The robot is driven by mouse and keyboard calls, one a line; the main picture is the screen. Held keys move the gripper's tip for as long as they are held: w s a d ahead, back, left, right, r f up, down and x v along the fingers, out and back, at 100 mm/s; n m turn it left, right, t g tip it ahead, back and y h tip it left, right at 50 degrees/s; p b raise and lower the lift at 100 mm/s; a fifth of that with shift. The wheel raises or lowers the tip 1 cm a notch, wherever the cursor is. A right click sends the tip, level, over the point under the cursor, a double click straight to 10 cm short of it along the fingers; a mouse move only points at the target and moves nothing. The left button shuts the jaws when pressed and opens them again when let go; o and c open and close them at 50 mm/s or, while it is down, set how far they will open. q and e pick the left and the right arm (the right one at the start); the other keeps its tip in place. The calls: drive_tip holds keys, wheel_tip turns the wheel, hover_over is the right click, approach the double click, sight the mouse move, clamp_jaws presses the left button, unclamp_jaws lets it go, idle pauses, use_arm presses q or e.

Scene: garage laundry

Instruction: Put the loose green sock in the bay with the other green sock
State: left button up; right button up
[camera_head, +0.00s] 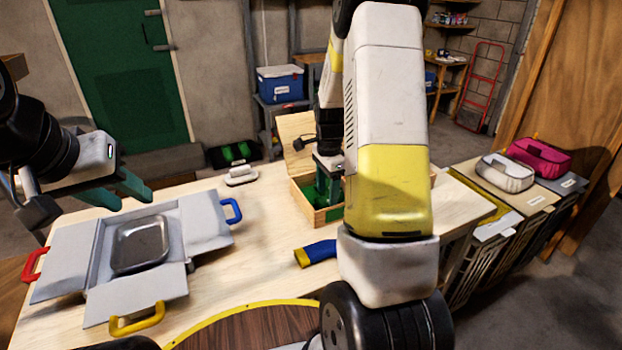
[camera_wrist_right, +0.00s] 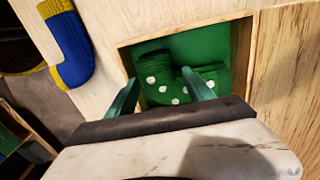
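A wooden box (camera_head: 320,216) with its lid raised stands on the table, and its bay is lined in green. Green sock fabric with white dots (camera_wrist_right: 164,90) lies in the bay in the right wrist view. I cannot tell whether it is one sock or two. My right gripper (camera_wrist_right: 162,92) is over the bay, its fingers apart on either side of part of the dotted fabric. My right arm hides part of the box in the head view. My left gripper (camera_head: 140,193) is open and empty above the table's left side.
A blue and yellow sock (camera_head: 316,253) lies on the table in front of the box; it also shows in the right wrist view (camera_wrist_right: 72,45). A grey flapped case (camera_head: 68,262) with coloured handles and a metal tray (camera_head: 140,245) fill the left. A white-handled object (camera_head: 241,175) sits behind.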

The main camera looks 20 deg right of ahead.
drive_tip(key=shift+s, duration=0.1)
wheel_tip(320, 180, up, 13)
drive_tip(key=s+a+r+n+t, duration=0.2)
drive_tip(key=s+a+r+n, duration=0.1)
drive_tip(key=s, duration=0.4)
drive_tip(key=s+a+r+n+t+y, duration=0.1)
drive_tip(key=s+a+r+n+t, duration=0.1)
drive_tip(key=s+a+r+n, duration=0.2)
drive_tip(key=s+a+r+n+t+y, duration=0.1)
drive_tip(key=s+a+n, duration=0.4)
drive_tip(key=s+n, duration=0.5)
wheel_tip(320, 180, up, 3)
drive_tip(key=shift+s+a+f+t, duration=0.1)
drive_tip(key=shift+s+a+t, duration=0.05)
drive_tip(key=shift+s+t, duration=0.45)
